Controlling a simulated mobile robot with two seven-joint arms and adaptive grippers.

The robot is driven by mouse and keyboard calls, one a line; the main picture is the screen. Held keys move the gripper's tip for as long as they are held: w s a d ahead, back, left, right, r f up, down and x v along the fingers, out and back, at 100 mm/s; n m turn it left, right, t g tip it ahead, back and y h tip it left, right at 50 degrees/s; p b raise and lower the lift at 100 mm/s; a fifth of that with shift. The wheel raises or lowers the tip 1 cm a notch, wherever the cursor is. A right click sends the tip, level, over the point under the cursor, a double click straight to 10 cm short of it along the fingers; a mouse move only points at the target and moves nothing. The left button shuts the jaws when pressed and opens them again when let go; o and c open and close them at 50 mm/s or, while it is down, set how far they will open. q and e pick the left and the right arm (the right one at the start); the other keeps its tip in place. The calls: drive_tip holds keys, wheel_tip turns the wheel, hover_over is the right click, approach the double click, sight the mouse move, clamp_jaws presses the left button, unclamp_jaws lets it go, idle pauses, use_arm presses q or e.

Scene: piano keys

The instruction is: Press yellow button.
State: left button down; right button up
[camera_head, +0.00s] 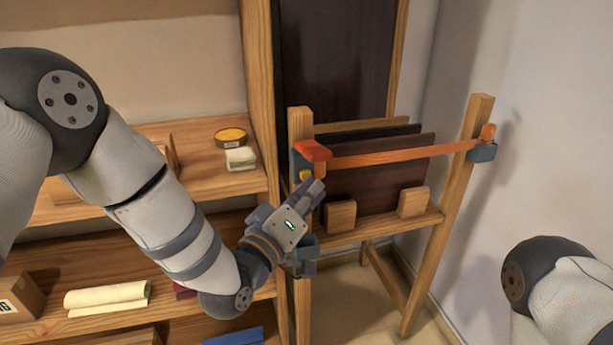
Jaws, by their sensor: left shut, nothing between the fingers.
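The yellow button (306,175) is small and sits on a grey-blue box on the left post of a wooden stand, just under an orange-red block (313,151). My left gripper (315,190) is shut and empty. Its fingertips are just below and right of the button in the picture; I cannot tell whether they touch it. Part of the box is hidden behind the gripper. My right arm (560,275) shows only at the lower right, and its gripper is out of view.
An orange bar (400,155) spans the stand to its right post (455,200). Wooden shelves at left hold a round yellow-topped tin (230,136), cloths and a cardboard box (18,298). A wall bounds the right side.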

use_arm(q)
drive_tip(key=shift+w+a, duration=0.15)
drive_tip(key=shift+w, duration=0.4)
idle(0.9)
drive_tip(key=shift+s, duration=0.15)
drive_tip(key=shift+s+d+p, duration=0.25)
drive_tip(key=shift+s+p, duration=0.05)
drive_tip(key=shift+s, duration=0.45)
